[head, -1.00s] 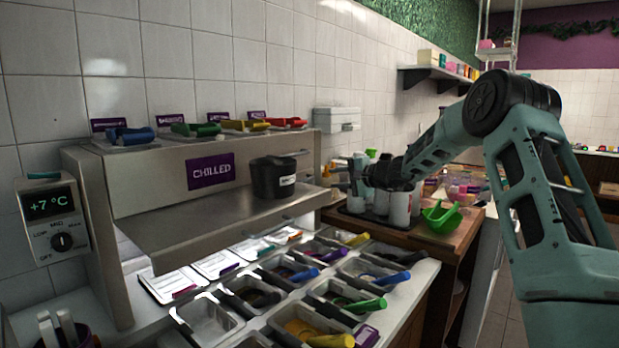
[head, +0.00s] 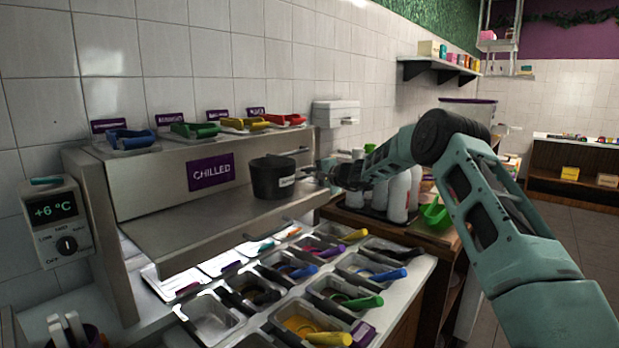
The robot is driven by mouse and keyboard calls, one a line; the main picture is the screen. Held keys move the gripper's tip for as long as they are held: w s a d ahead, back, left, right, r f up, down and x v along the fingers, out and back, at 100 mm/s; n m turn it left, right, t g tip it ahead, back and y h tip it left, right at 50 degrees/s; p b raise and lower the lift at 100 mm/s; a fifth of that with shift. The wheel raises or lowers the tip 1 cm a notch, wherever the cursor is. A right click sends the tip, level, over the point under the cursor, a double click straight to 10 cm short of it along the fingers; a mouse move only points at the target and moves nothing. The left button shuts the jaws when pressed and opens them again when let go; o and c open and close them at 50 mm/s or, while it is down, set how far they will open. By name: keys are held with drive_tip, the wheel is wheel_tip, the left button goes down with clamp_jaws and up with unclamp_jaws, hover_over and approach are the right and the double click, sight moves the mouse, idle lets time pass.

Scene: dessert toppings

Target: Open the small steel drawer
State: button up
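The steel unit with the purple CHILLED sign (head: 211,172) stands against the tiled wall. Thin bar handles show at its right end, one of them (head: 296,152) just behind the black tub (head: 271,178). I cannot make out a separate small drawer front or whether it is shut. My gripper (head: 317,172) is at the right end of the unit, just right of the black tub and close to the bar handles. Its fingers are small and dark, so I cannot tell whether they are open or touching anything.
Several topping pans (head: 302,318) with coloured scoops fill the counter below the unit. White bottles (head: 398,196) and a green scoop (head: 436,213) stand under and beside my arm. A white dispenser box (head: 336,113) hangs on the wall behind. Open floor lies at the right.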

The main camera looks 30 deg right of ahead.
clamp_jaws()
drive_tip(key=f+b+v, duration=0.1)
drive_tip(key=b+v, duration=0.7)
drive_tip(key=f+b+v, duration=0.2)
drive_tip(key=b+v, duration=0.6)
drive_tip(key=v, duration=0.1)
drive_tip(key=shift+s+d+f, duration=0.15)
drive_tip(key=shift+s+f, duration=0.15)
drive_tip(key=shift+s, duration=0.25)
unclamp_jaws()
drive_tip(key=b+v, duration=0.1)
drive_tip(key=v, duration=1.6)
drive_tip(key=shift+s, duration=0.2)
